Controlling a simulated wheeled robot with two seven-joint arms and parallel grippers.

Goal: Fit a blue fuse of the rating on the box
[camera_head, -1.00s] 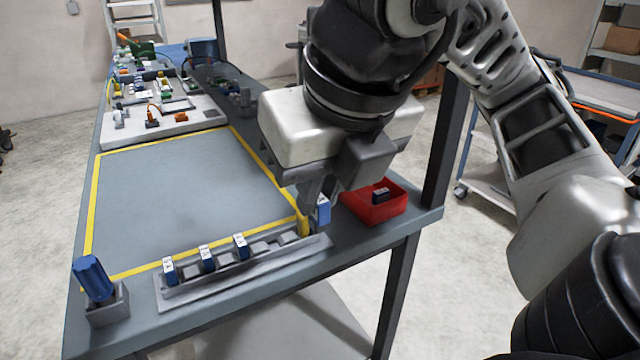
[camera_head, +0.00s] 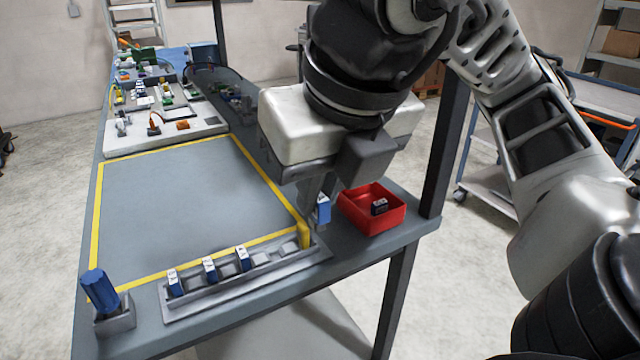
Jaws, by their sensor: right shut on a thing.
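My right gripper (camera_head: 316,196) is shut on a blue fuse (camera_head: 323,210) with a pale label face, held just beyond the right end of the grey fuse rack (camera_head: 240,286). Three blue fuses with white printed tops stand in the rack: left (camera_head: 175,284), middle (camera_head: 209,269) and right (camera_head: 242,258). A yellow piece (camera_head: 304,236) stands near the rack's right end, just below the gripper. Another dark blue fuse (camera_head: 379,207) lies in the red bin (camera_head: 358,220). The ratings are too small to read. My left gripper is not in view.
A blue ribbed piece (camera_head: 99,290) stands tilted in a grey holder (camera_head: 115,321) at the front left corner. The yellow-framed bench area (camera_head: 190,205) is empty. A white panel (camera_head: 130,143) with small parts lies behind it. A dark post (camera_head: 445,150) rises right of the bin.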

